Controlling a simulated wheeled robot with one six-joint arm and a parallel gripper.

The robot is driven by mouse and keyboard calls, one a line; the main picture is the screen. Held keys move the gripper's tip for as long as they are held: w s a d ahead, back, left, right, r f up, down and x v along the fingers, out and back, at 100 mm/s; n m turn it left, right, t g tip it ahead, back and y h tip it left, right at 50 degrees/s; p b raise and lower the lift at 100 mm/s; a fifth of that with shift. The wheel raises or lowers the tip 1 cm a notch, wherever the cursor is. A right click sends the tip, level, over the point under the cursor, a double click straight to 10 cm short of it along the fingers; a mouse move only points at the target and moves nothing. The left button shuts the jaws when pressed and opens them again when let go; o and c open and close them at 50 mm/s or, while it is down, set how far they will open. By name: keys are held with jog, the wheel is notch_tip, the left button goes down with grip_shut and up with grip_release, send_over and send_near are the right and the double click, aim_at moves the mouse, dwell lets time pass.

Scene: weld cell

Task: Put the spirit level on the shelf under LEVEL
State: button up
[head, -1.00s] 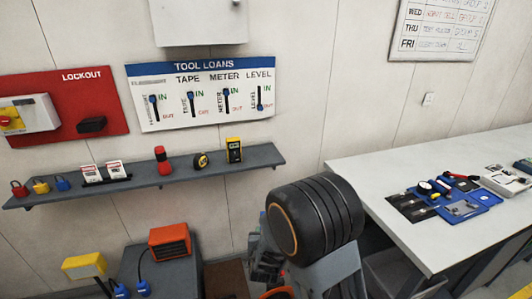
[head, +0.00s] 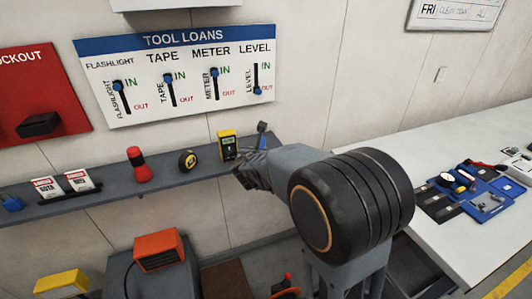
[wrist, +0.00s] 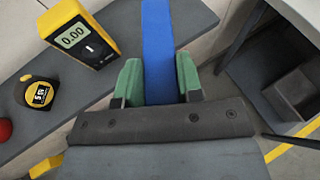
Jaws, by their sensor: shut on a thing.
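The spirit level (wrist: 158,50) is a long blue bar between the green finger pads of my gripper (wrist: 160,82) in the wrist view. My gripper is shut on it. In the head view the gripper (head: 258,150) is at the right end of the grey shelf (head: 110,188), just right of the yellow meter (head: 228,145), and my arm hides most of the level. The LEVEL label (head: 255,48) is on the TOOL LOANS board (head: 140,95) above. The LEVEL slider (head: 257,90) is down at OUT. I cannot tell whether the level touches the shelf.
The meter also shows close on the left in the wrist view (wrist: 80,35). A tape measure (head: 187,160) and a red flashlight (head: 138,165) stand further left on the shelf. A white table (head: 440,160) with tools is at the right.

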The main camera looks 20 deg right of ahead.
send_near(263, 138)
jog(key=r, duration=0.1)
jog(key=w+r, duration=0.1)
jog(key=r, duration=0.1)
jog(key=shift+w+a+r+n+y, duration=0.15)
jog(key=shift+w+a+n+y, duration=0.15)
jog(key=shift+n+y, duration=0.1)
jog(key=shift+r+b, duration=0.2)
jog(key=shift+b, duration=0.1)
jog(key=shift+w+d, duration=0.2)
jog(key=shift+w, duration=0.1)
jog(key=x, duration=0.2)
jog(key=d+x, duration=0.1)
jog(key=x, duration=0.5)
jog(key=shift+s+d+f+b, duration=0.2)
jog(key=shift+s+d+b, duration=0.05)
jog(key=shift+d+b, duration=0.1)
jog(key=w+d+f+b, duration=0.1)
jog(key=f, duration=0.1)
jog(key=w+d+f+b, duration=0.1)
jog(key=w+f, duration=0.1)
jog(key=f, duration=0.1)
jog(key=w+d+f+b, duration=0.1)
jog(key=f, duration=0.2)
jog(key=shift+w+d+b, duration=0.1)
jog(key=shift+w+b, duration=0.2)
jog(key=shift+b, duration=0.05)
jog(key=shift+f, duration=0.55)
